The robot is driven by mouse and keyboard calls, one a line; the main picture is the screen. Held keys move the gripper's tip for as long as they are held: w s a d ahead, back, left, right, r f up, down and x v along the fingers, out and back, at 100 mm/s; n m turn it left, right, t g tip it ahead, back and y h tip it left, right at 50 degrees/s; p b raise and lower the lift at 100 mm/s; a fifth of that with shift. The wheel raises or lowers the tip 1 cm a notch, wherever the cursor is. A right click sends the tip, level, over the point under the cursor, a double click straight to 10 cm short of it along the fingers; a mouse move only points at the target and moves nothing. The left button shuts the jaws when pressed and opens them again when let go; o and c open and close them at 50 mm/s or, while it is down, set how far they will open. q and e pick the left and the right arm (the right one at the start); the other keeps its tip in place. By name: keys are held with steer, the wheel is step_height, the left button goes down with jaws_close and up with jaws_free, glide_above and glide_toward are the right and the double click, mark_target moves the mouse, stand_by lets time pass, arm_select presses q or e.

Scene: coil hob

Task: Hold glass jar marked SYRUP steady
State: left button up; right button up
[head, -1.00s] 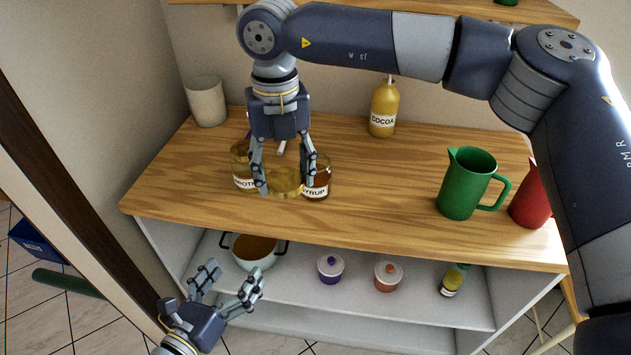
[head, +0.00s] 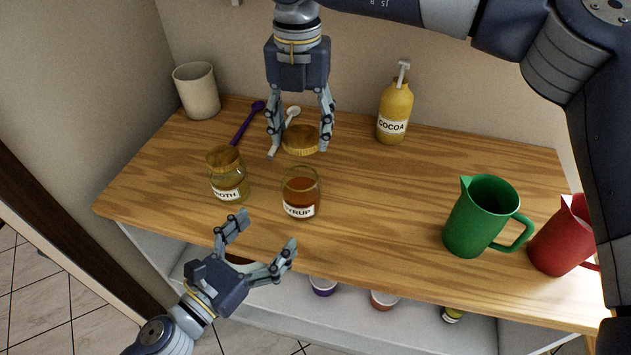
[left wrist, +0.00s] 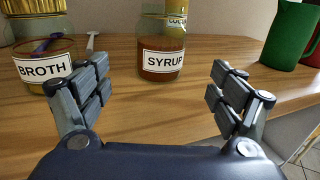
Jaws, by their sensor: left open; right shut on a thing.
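The glass jar marked SYRUP (head: 301,186) stands upright and lidless on the wooden counter, with dark amber contents. In the left wrist view the jar (left wrist: 160,62) stands ahead, between the directions of the two fingers. My left gripper (head: 267,231) is open and empty at the counter's front edge, short of the jar and not touching it. It also shows in the left wrist view (left wrist: 156,88). My right gripper (head: 299,150) is behind the jar, shut on a round golden lid (head: 301,140). Whether the lid touches the counter I cannot tell.
The lidded BROTH jar (head: 228,178) stands close left of the SYRUP jar. A purple spoon (head: 245,125), a white spoon (head: 292,113), a beige cup (head: 197,91) and the COCOA bottle (head: 394,110) are behind. Green (head: 480,215) and red (head: 563,240) jugs stand right. The counter's middle right is clear.

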arm_select(q)
steer(key=shift+s+a+r, duration=0.15)
steer(key=shift+s+a, duration=0.2)
steer(key=shift+s, duration=0.1)
arm_select(e)
steer(key=shift+s+a+r, duration=0.25)
steer(key=shift+s+a, duration=0.2)
steer(key=shift+s, duration=0.05)
arm_select(q)
steer(key=shift+w+d, duration=0.3)
steer(key=shift+w, duration=0.15)
arm_select(e)
steer(key=shift+w+d, duration=0.15)
arm_select(q)
steer(key=x, duration=1.1)
steer(key=shift+w+d, duration=0.15)
steer(key=shift+d, duration=0.05)
arm_select(e)
steer(key=shift+f, duration=0.1)
arm_select(q)
steer(key=c, duration=1.6)
arm_select(e)
glide_above(301, 162)
steer(key=s, duration=0.2)
steer(key=shift+s+f, duration=0.2)
steer(key=shift+f, duration=2.25)
steer(key=shift+f, duration=0.9)
steer(key=shift+f, duration=0.55)
